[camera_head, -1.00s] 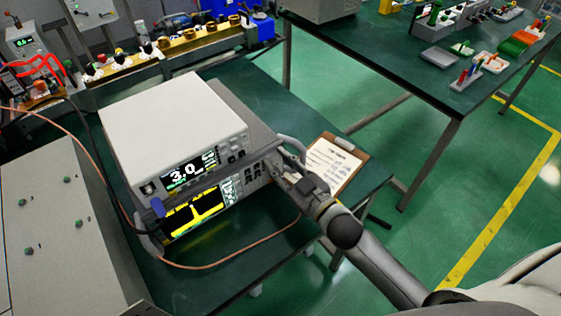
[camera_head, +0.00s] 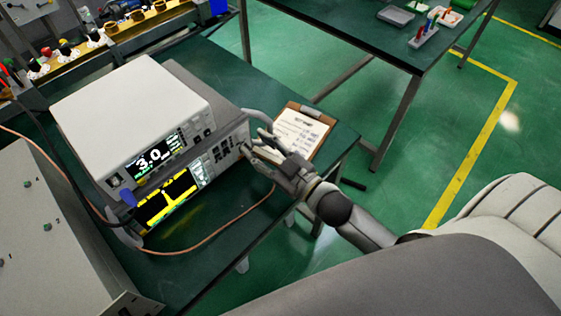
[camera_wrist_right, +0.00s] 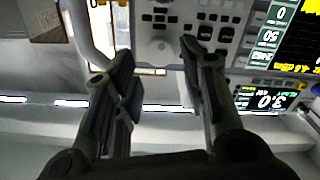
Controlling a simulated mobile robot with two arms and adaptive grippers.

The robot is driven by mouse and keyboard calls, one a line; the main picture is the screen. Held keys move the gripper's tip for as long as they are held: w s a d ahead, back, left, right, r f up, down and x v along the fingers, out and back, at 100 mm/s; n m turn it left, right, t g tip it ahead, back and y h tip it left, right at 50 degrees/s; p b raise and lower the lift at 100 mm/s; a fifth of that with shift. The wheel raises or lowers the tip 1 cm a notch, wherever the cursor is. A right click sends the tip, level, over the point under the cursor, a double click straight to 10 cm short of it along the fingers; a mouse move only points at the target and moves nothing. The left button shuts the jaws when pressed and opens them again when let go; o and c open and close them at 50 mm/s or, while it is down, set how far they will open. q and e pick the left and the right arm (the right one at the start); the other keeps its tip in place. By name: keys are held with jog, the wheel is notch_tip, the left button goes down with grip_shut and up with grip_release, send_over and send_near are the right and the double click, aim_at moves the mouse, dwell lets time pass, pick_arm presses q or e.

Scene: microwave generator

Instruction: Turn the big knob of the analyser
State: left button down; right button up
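The analyser (camera_head: 170,203) is the lower instrument of a stack on the green table, with a yellow trace on its screen. In the head view its big knob is hidden by my right gripper (camera_head: 252,141), at the right end of its front panel. In the right wrist view the big knob (camera_wrist_right: 160,47) is a pale round knob lying ahead, between the fingertips of my right gripper (camera_wrist_right: 159,48). The fingers are apart and hold nothing; whether they touch the knob I cannot tell. My left gripper is out of view.
A white generator (camera_head: 130,110) reading 3.0 sits on the analyser. A grey handle (camera_head: 258,115) stands out from the analyser's right side. A clipboard (camera_head: 302,133) lies just right of my gripper. An orange cable (camera_head: 215,235) loops in front. A grey cabinet (camera_head: 60,240) stands at left.

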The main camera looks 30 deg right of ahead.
jog(key=v, duration=0.7)
jog(key=shift+s+d, duration=0.15)
jog(key=shift+s, duration=0.2)
